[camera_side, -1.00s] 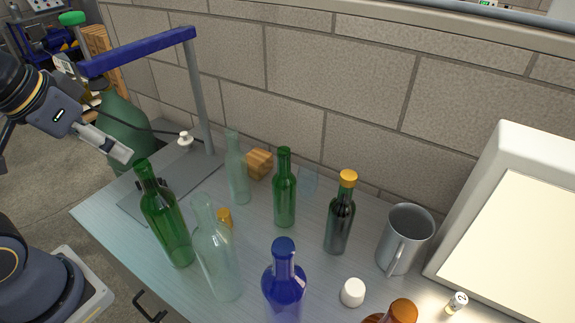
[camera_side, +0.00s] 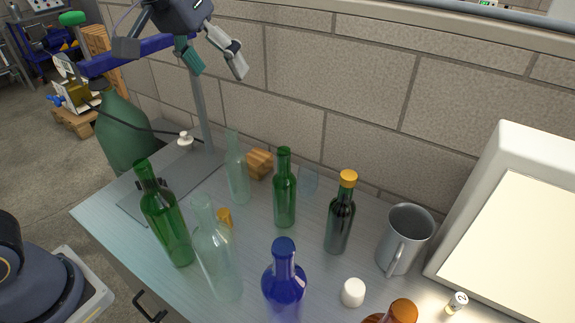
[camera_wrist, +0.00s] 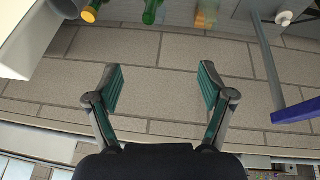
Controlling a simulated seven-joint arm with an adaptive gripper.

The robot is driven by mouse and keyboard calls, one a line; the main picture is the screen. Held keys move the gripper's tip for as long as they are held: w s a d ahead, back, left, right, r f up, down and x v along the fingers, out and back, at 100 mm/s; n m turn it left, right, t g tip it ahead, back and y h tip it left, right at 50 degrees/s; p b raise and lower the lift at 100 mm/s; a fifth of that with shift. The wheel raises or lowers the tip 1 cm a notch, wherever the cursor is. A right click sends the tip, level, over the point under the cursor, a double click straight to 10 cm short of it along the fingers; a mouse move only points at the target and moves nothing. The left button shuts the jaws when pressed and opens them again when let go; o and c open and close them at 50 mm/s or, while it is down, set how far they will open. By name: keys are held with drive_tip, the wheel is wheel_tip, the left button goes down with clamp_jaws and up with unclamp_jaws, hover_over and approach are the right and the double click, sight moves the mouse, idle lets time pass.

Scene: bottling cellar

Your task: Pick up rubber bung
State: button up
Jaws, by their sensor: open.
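A small white, rounded stopper-like piece (camera_side: 353,292), which looks like the rubber bung, stands on the bench between the blue bottle and the grey mug. A small orange-yellow piece (camera_side: 224,217) sits behind a clear bottle and is partly covered; I cannot tell what it is. My gripper (camera_side: 215,62) is open and empty, high above the back of the bench near the blue bar, far from both pieces. In the wrist view the open gripper (camera_wrist: 162,76) has only wall between its fingers. I cannot make out the white piece there.
Tall bottles crowd the bench: green (camera_side: 166,222), clear (camera_side: 216,262), blue (camera_side: 284,284), and dark with a yellow cap (camera_side: 340,218). The grey mug (camera_side: 405,240) and a white panel (camera_side: 510,220) stand right. The blue bar (camera_side: 135,54) tops a post at left.

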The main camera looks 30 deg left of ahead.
drive_tip(key=w+d+f+m+g, duration=0.1)
drive_tip(key=w+d+f, duration=0.2)
drive_tip(key=d, duration=0.3)
drive_tip(key=w+d+f+g, duration=0.1)
drive_tip(key=w+d+f, duration=0.15)
drive_tip(key=d, duration=0.25)
drive_tip(key=m+g+y, duration=0.1)
drive_tip(key=m+g, duration=0.2)
drive_tip(key=m, duration=0.1)
hover_over(355, 287)
wheel_tip(355, 287, down, 20)
drive_tip(key=r, duration=0.1)
drive_tip(key=f, duration=1.1)
drive_tip(key=shift+s+a+f, duration=0.1)
drive_tip(key=shift+s+a, duration=0.05)
drive_tip(key=shift+s, duration=0.05)
drive_tip(key=f, duration=0.5)
drive_tip(key=shift+w+d+f, duration=0.2)
drive_tip(key=shift+f, duration=0.1)
drive_tip(key=shift+c, duration=0.2)
drive_tip(key=c, duration=1.3)
drive_tip(key=shift+o, duration=0.2)
